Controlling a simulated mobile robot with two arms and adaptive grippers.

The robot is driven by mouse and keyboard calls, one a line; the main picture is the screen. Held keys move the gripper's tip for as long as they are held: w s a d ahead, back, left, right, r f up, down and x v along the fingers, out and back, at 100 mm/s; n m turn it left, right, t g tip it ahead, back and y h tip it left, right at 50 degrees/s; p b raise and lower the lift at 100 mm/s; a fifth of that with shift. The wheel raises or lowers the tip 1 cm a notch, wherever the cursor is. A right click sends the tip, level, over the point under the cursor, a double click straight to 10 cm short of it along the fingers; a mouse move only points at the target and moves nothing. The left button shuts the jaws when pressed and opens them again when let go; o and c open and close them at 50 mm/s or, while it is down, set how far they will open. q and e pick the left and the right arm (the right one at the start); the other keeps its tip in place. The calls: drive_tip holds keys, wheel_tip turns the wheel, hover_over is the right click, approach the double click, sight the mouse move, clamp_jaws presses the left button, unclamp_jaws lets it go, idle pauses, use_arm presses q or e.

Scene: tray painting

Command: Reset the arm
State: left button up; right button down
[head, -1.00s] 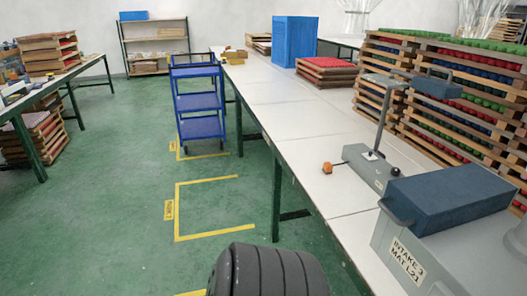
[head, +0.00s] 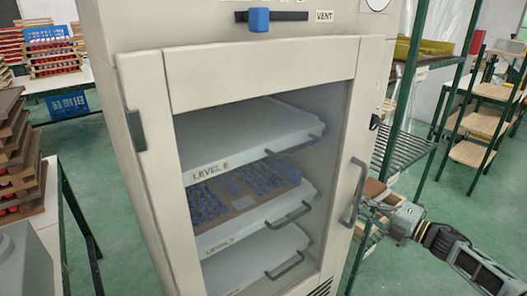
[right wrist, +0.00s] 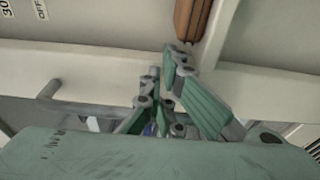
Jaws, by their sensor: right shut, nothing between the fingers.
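My right gripper (head: 372,203) is at the right of the head view, with its arm coming in from the lower right. It is shut and empty, close to the grey door handle (head: 355,190) of a cream cabinet (head: 140,60). I cannot tell if it touches the handle. In the right wrist view its green and grey fingers (right wrist: 165,90) are drawn together in front of a pale surface. The cabinet's glass door appears shut, with several trays behind it. A middle tray (head: 245,222) holds blue pieces. My left gripper is out of view.
A blue slider (head: 259,20) is above the door. A green-framed rack (head: 405,150) stands right of the cabinet, close to my right arm. Stacked wooden trays (head: 20,155) stand at the left. Green floor (head: 445,185) is open at the right.

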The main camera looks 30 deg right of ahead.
drive_tip(key=v, duration=0.8)
drive_tip(key=shift+s+d+r, duration=0.25)
drive_tip(key=shift+d+r, duration=0.05)
drive_tip(key=s+d+f+m+g+h, duration=0.1)
drive_tip(key=s+d+f+m+h, duration=0.25)
drive_tip(key=f, duration=0.65)
drive_tip(key=s+d+f+m+g+h, duration=0.15)
drive_tip(key=s+f+m+h, duration=0.35)
drive_tip(key=f, duration=0.6)
drive_tip(key=s+a+f+m+g+p, duration=0.1)
drive_tip(key=s+a+f+m+g, duration=0.15)
drive_tip(key=f, duration=0.55)
drive_tip(key=s+a+f+m+g, duration=0.2)
drive_tip(key=s+a+f+m, duration=0.15)
drive_tip(key=f, duration=0.45)
drive_tip(key=s+a+f+m+g, duration=0.35)
drive_tip(key=s+a+f, duration=0.55)
drive_tip(key=a+f, duration=0.4)
drive_tip(key=s+a+f+g+y, duration=0.1)
drive_tip(key=s+a+f+g, duration=0.1)
drive_tip(key=s+a, duration=0.2)
drive_tip(key=s+a+f+g+y+p, duration=0.1)
drive_tip(key=s+a+f, duration=0.2)
drive_tip(key=a, duration=0.7)
drive_tip(key=s+a+f+m+g+y, duration=0.1)
drive_tip(key=s+a, duration=0.3)
drive_tip(key=a, duration=0.4)
drive_tip(key=shift+s+f+g, duration=0.4)
drive_tip(key=shift+f+g, duration=0.45)
